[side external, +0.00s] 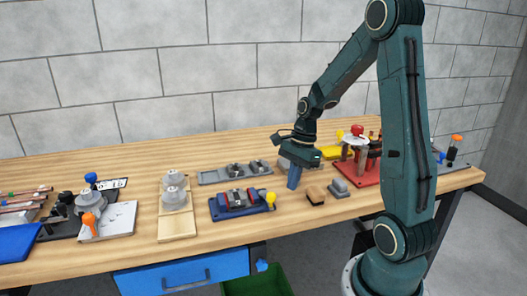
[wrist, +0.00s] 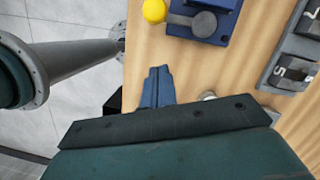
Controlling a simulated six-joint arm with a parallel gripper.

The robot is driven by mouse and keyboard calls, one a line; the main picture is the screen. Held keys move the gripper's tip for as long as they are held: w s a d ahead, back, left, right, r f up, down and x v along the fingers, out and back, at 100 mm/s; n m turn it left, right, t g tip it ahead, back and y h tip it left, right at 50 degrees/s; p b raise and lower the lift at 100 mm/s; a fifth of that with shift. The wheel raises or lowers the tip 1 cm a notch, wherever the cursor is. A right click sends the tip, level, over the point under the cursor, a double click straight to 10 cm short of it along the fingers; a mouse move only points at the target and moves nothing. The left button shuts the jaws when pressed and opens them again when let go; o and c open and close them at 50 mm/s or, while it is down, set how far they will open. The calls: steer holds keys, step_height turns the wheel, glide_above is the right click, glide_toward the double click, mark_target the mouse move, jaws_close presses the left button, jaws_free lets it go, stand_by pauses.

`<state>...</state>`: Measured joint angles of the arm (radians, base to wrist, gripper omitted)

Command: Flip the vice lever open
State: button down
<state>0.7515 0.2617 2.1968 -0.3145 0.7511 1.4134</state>
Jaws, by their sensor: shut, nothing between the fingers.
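The vice (side external: 240,204) is a dark blue block with grey parts on the bench. A yellow ball tips its lever (side external: 270,197) at its right end. In the wrist view, the blue vice (wrist: 216,33) is cut off by the top edge, with the yellow lever ball (wrist: 154,11) at its left. My gripper (side external: 293,184) has blue fingers that point down, just right of the yellow ball and apart from it. In the wrist view my gripper's fingers (wrist: 158,72) are together and empty, below the ball, over bare wood.
A grey fixture (side external: 235,172) lies behind the vice; a wooden stand with grey parts (side external: 177,212) is to its left. A brown-topped block (side external: 315,194), a grey block (side external: 339,188) and a red stand (side external: 364,170) are to my gripper's right. The bench's front edge is close.

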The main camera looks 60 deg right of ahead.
steer(key=v, duration=0.9)
steer(key=shift+r, duration=0.45)
steer(key=shift+a, duration=0.1)
steer(key=s+a+r+n+t+h, duration=0.1)
steer(key=s+a+r+n, duration=0.1)
steer(key=a+n, duration=0.4)
steer(key=s+a+r+n+t, duration=0.1)
steer(key=s+a+n, duration=0.3)
steer(key=n, duration=0.5)
steer(key=s+a+r+n+t+h, duration=0.1)
steer(key=s+a+r+n+t, duration=0.1)
steer(key=a+n, duration=0.5)
steer(key=shift+s+a+r+t+h, duration=0.35)
steer(key=shift+s+a, duration=0.3)
steer(key=shift+a, duration=0.45)
